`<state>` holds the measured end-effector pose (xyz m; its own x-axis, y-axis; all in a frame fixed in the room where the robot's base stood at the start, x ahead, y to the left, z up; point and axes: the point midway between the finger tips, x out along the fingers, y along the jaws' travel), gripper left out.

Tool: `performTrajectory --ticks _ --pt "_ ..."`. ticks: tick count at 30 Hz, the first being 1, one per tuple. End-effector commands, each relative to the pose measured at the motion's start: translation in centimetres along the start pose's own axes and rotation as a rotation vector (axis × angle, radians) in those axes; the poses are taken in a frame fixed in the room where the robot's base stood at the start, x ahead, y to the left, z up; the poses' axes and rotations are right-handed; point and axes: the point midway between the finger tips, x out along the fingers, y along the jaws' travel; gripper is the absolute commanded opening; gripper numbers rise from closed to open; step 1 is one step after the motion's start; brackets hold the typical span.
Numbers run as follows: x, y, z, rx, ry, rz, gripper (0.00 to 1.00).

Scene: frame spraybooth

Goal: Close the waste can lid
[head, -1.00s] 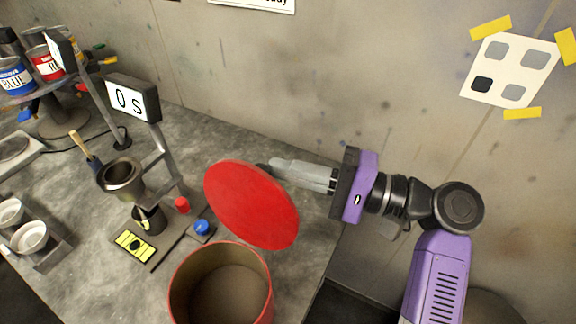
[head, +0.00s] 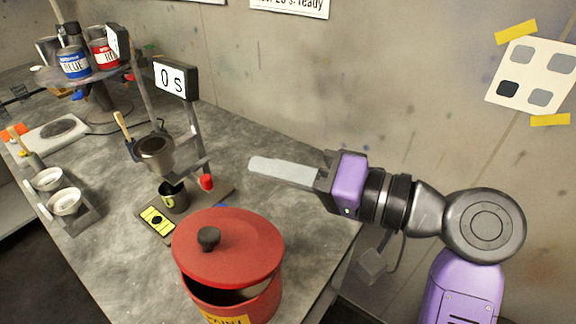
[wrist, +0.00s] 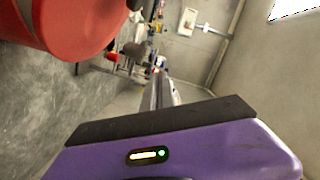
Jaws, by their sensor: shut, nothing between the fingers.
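The red waste can (head: 258,300) stands at the front of the table, with a yellow label low on its front. Its red lid (head: 240,255), with a dark round knob (head: 208,238), lies over the can, tilted, and a gap with the can's inside showing is open along the front. The red can and lid (wrist: 70,25) also fill the upper left of the wrist view. My gripper (head: 254,166) is shut and empty, pointing left above the table behind the lid. It appears apart from the lid. In the wrist view its fingers (wrist: 162,88) show edge-on.
A stand with a "0 s" display (head: 176,79) and a metal funnel cup (head: 156,150) is behind and left of the can. Paint cans (head: 74,64) stand on a rack at the far left. White cups (head: 65,202) sit left. Bare table lies behind the lid.

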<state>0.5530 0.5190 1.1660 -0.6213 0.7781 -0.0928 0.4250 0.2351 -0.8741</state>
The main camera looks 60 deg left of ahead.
Motion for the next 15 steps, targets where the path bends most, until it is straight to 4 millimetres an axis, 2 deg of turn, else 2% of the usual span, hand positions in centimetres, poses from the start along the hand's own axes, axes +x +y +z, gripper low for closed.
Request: performTrajectory --ticks 15 --pt "1.3 -0.9 7.2 -0.484 0.001 0.096 0.0"
